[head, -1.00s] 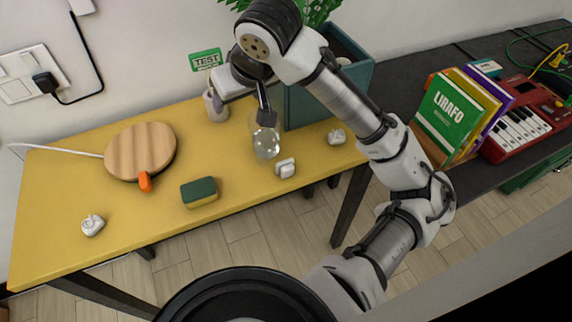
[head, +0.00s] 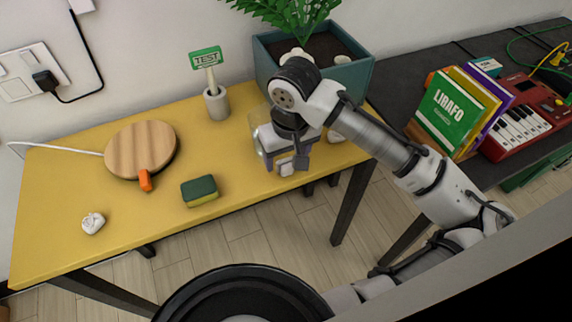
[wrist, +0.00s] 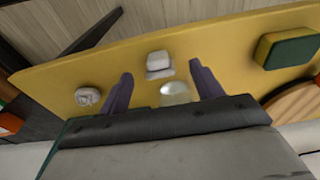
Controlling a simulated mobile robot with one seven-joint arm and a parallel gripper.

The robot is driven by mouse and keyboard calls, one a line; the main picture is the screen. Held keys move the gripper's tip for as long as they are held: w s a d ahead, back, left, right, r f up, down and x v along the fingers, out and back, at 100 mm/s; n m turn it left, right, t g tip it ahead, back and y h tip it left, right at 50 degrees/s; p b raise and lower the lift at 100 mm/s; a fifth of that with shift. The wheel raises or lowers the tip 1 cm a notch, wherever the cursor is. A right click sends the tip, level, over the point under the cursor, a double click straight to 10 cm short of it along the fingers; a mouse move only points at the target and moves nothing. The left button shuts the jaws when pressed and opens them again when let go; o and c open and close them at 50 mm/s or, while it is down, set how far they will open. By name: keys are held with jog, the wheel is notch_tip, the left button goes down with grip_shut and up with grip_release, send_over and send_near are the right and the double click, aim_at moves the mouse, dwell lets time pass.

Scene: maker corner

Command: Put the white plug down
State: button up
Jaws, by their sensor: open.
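The white plug (head: 286,168) is a small blocky piece on the yellow table (head: 230,175), near its front edge. It also shows in the wrist view (wrist: 159,60), lying beyond and between my fingertips. My gripper (head: 287,163) is open, low over the table at the plug, one finger to each side. In the wrist view my gripper (wrist: 161,72) holds nothing between its fingers. I cannot tell whether a finger touches the plug. My gripper partly hides the plug in the head view.
A clear glass (wrist: 175,93) stands close behind the plug, near my fingers. A crumpled white lump (wrist: 88,96) lies to one side, another (head: 93,223) at the far left. A sponge (head: 199,191) and round wooden board (head: 140,150) lie left. A teal planter (head: 350,75) stands behind.

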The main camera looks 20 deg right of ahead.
jog(key=f, duration=0.2)
jog(key=w+f, duration=0.1)
jog(key=f, duration=0.1)
jog(key=shift+w+d+f+p, duration=0.1)
jog(key=shift+w+f+p, duration=0.05)
jog(key=shift+f+p, duration=0.25)
jog(key=shift+c, duration=0.3)
jog(key=c, duration=1.1)
notch_tip(320, 180, up, 20)
jog(key=shift+b, duration=0.3)
